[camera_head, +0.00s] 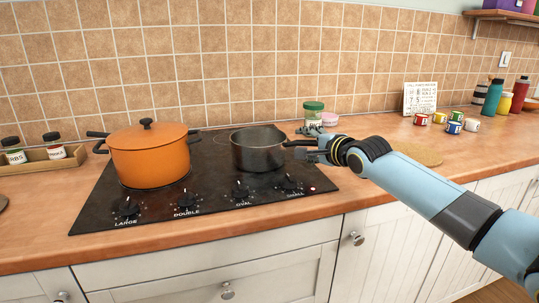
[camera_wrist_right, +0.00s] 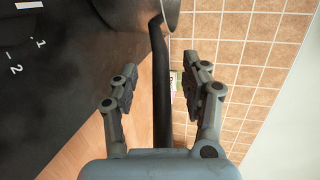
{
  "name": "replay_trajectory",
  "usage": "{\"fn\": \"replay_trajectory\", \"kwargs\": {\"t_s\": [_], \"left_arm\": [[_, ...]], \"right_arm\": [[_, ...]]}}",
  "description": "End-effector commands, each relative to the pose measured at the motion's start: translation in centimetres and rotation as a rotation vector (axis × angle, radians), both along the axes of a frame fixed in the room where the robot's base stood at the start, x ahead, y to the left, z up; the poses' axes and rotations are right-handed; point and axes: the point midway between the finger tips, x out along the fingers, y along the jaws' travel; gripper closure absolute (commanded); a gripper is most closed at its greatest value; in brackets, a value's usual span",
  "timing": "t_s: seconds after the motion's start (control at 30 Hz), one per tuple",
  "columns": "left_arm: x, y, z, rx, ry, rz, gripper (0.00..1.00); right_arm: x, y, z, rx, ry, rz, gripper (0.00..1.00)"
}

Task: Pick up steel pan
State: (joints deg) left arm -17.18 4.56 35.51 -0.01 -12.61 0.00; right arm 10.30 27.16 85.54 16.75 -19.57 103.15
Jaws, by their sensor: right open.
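The steel pan (camera_head: 257,152) is a dark grey metal saucepan without a lid. It stands upright on the right part of the black hob (camera_head: 120,220). Its dark handle points right, toward my right gripper (camera_head: 311,150). In the right wrist view my right gripper (camera_wrist_right: 160,92) is open, and the pan's black handle (camera_wrist_right: 160,85) runs between its two fingers. The pan's wall (camera_wrist_right: 175,12) shows at the top edge of that view. I cannot tell if a finger touches the handle. My left gripper is not in view.
An orange lidded pot (camera_head: 150,160) stands left of the pan on the hob. A green-lidded jar (camera_head: 313,112) and a pink-lidded tub (camera_head: 329,119) stand behind the gripper. Small cans (camera_head: 453,127) and bottles (camera_head: 493,97) are at the right. The counter front is clear.

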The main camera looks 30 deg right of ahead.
Motion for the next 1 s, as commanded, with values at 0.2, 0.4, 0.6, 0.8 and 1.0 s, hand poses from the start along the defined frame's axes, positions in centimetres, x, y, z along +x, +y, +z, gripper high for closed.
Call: {"fn": "replay_trajectory", "kwargs": {"t_s": [0.2,0.4,0.6,0.8,1.0], "left_arm": [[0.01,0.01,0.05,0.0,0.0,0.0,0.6],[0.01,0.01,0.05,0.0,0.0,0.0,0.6],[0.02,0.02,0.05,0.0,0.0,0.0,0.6],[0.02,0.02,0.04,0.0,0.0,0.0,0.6],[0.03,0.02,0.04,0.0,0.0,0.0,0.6]], "right_arm": [[0.0,0.0,0.04,0.0,0.0,0.0,0.58],[-0.02,0.0,0.05,-0.001,0.0,0.0,0.85],[-0.04,-0.01,-0.02,-0.001,0.001,0.0,1.0],[-0.06,0.0,-0.08,-0.001,0.003,-0.001,1.0],[-0.01,0.02,0.07,0.0,-0.001,0.0,1.0]]}}
